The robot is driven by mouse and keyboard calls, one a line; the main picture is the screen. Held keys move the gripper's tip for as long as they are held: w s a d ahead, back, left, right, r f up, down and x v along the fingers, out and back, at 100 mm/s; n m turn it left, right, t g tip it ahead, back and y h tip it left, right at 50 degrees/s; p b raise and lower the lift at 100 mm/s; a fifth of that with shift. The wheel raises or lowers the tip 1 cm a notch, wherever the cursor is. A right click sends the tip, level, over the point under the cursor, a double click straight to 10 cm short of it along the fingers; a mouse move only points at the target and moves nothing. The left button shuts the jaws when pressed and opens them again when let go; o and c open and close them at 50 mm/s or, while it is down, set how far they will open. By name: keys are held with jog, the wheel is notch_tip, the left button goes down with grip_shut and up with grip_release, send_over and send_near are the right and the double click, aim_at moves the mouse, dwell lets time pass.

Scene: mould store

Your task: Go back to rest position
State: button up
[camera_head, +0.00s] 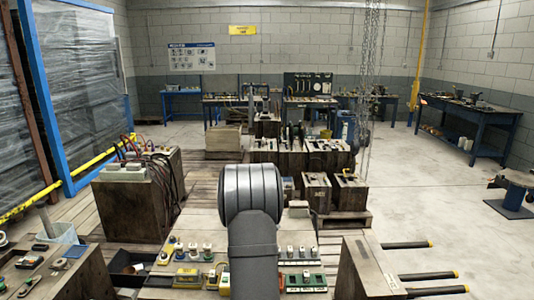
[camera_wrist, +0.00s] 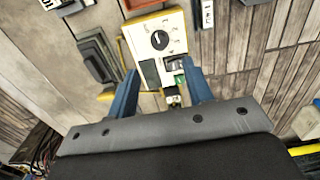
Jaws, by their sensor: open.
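My gripper (camera_wrist: 159,68) shows in the wrist view with its two blue fingers spread apart and nothing held between them. Beyond the fingertips is a white and yellow device (camera_wrist: 157,36) with a black round knob. A small dark part with green on it sits between the fingers, below the knob. I cannot tell how far the fingertips are from these things. In the head view my grey arm reaches forward over the near bench and hides its middle; the gripper itself is not visible there.
The near bench (camera_head: 160,292) carries several small switch boxes on both sides of my arm. A wooden block with cables (camera_head: 130,205) stands left. Dark mould blocks (camera_head: 317,192) stand beyond. Forklift-like bars (camera_head: 428,275) stick out at right. Open concrete floor (camera_head: 420,180) lies right of centre.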

notch_tip(320, 180, down, 9)
jog(key=shift+r, duration=0.1)
jog(key=m, duration=1.3)
jog(key=shift+m, duration=2.8)
